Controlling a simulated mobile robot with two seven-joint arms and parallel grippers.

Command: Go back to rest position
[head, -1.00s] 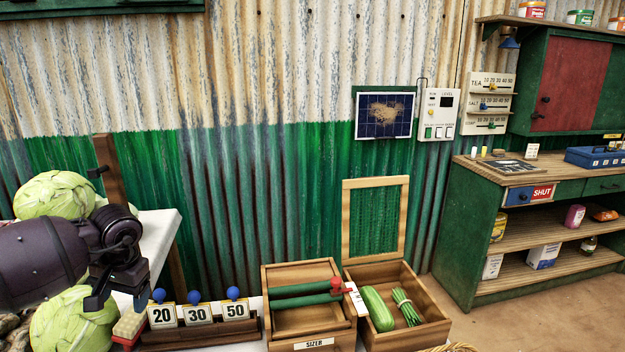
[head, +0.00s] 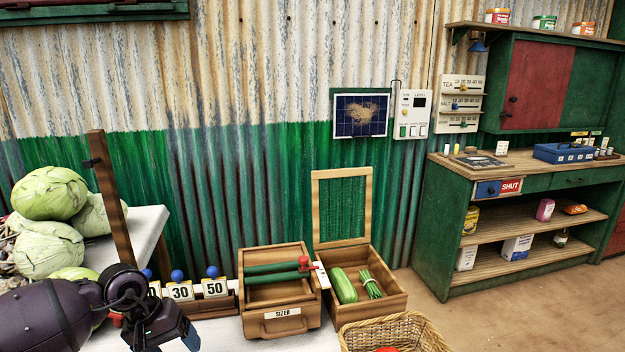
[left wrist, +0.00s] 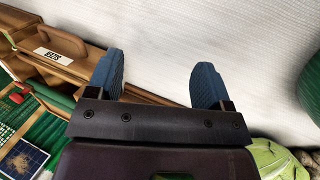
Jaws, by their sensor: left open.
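My left gripper (left wrist: 157,82) shows in the left wrist view with its two blue-padded fingers apart and nothing between them, over the white tabletop (left wrist: 190,35). In the head view my left arm comes in at the lower left, and the left gripper (head: 168,342) hangs at the bottom edge, in front of the number blocks. Its fingertips are partly cut off by the frame there. My right gripper is in neither view.
Number blocks (head: 215,288) with blue knobs stand in a wooden rack, the left one partly hidden by my arm. The wooden sizer box (head: 285,327), a crate (head: 392,297) with green vegetables and a wicker basket (head: 400,335) are right of it. Cabbages (head: 48,193) lie at left.

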